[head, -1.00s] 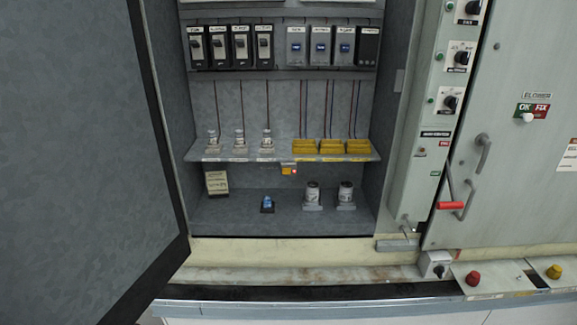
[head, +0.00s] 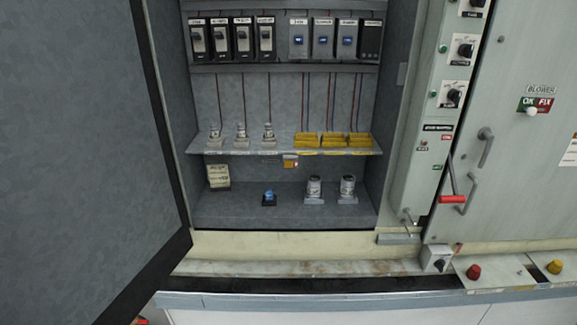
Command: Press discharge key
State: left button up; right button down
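No label reading "discharge" is legible, so I cannot tell for certain which part is the discharge key. A small orange-yellow box (head: 290,161) hangs under the front edge of the cabinet's middle shelf (head: 225,149). A small blue-topped piece on a dark base (head: 269,199) stands on the cabinet floor. Neither of my grippers shows in the head view.
The open cabinet door (head: 80,130) fills the left side. Breakers (head: 243,40), yellow blocks (head: 332,141) and two white cylinders (head: 314,187) are inside. A red-handled lever (head: 452,199), red button (head: 473,272) and yellow button (head: 554,267) are at right. A ledge (head: 330,300) runs along the front.

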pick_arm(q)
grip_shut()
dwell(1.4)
